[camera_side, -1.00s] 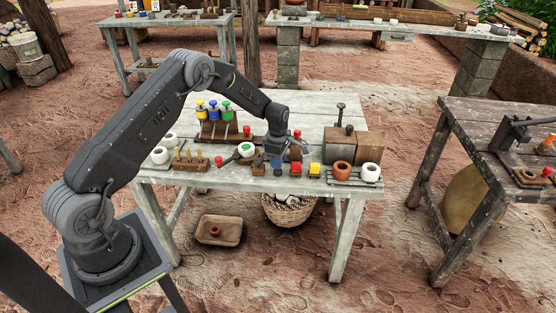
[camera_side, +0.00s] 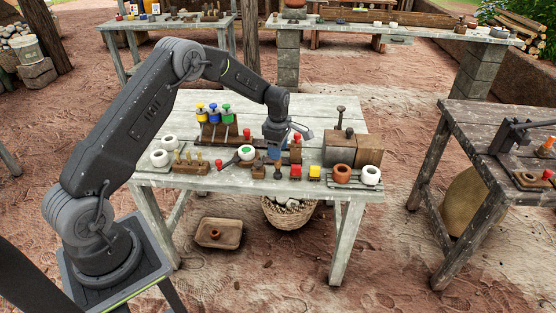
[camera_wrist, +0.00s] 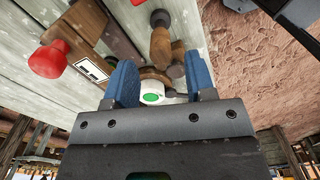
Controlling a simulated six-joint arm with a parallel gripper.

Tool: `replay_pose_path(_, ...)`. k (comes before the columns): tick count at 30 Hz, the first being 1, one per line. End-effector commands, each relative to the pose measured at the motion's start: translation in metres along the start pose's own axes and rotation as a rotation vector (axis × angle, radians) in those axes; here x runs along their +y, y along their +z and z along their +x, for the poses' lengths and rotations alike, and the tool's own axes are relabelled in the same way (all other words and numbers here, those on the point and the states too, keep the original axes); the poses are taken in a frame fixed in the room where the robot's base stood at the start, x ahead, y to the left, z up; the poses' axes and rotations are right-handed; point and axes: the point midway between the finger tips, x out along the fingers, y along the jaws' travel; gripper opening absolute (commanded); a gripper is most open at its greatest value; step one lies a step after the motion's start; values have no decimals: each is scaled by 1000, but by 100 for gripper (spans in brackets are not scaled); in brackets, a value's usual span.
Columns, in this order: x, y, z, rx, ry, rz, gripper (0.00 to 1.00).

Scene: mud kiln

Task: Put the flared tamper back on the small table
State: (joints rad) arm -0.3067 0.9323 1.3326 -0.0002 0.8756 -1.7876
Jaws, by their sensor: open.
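My gripper (camera_side: 275,152) is above the front middle of the grey-white wooden table (camera_side: 320,112). Its two blue fingers (camera_wrist: 160,84) are apart. In the wrist view, a brown wooden tool (camera_wrist: 160,45) with a dark round end lies beyond the fingertips and looks like the flared tamper. Nothing is clearly held between the fingers. In the side view, a small dark upright piece (camera_side: 277,171) stands on the table just below my gripper. I cannot tell for sure whether it is the same tool.
A white-and-green piece (camera_side: 246,152) stands left of my gripper. A red-topped wooden block (camera_side: 295,149) is close on the right. Red and yellow small blocks (camera_side: 314,172), an orange pot (camera_side: 342,174) and a white pot (camera_side: 371,175) line the front edge.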

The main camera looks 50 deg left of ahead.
Motion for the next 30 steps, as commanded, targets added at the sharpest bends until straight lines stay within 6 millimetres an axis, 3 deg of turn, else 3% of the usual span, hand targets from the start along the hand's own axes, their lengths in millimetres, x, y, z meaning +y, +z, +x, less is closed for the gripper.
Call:
replay_pose_path(6,0,0,-42,0,2,0,50)
replay_pose_path(12,0,0,-62,0,1,5,50)
replay_pose_path(17,-15,8,-96,-6,33,122,50)
replay_pose_path(20,-39,16,-137,-9,77,300,50)
replay_pose_path(24,-90,24,-194,-1,153,605,50)
replay_pose_path(30,-174,23,-251,39,262,1041,50)
